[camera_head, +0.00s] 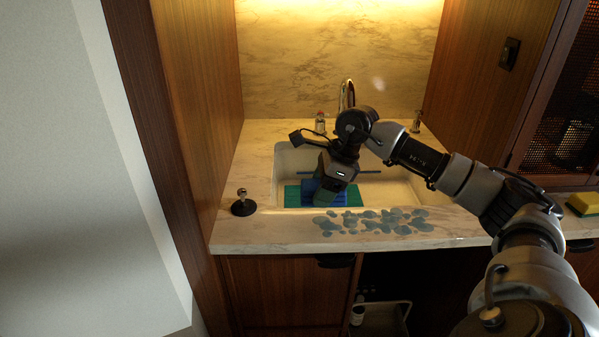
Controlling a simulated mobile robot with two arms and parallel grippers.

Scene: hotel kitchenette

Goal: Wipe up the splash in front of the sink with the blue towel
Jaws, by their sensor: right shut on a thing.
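The splash (372,222) is a patch of several blue-grey droplets and puddles on the marble counter in front of the sink. My right gripper (329,196) reaches in from the right and points down over the front left of the white sink (405,190). It is shut on the blue towel (309,187), which shows in part at its fingers; the gripper hides the rest. The towel appears above or against a green-teal piece (291,196) in the sink; I cannot tell whether they touch. My left gripper is out of view.
A faucet (347,93) and a small bottle (320,123) stand behind the sink. A small dark-based object (243,203) stands on the counter at left. A yellow-green sponge (583,204) lies at far right. Wooden walls flank the counter; an open cabinet lies below.

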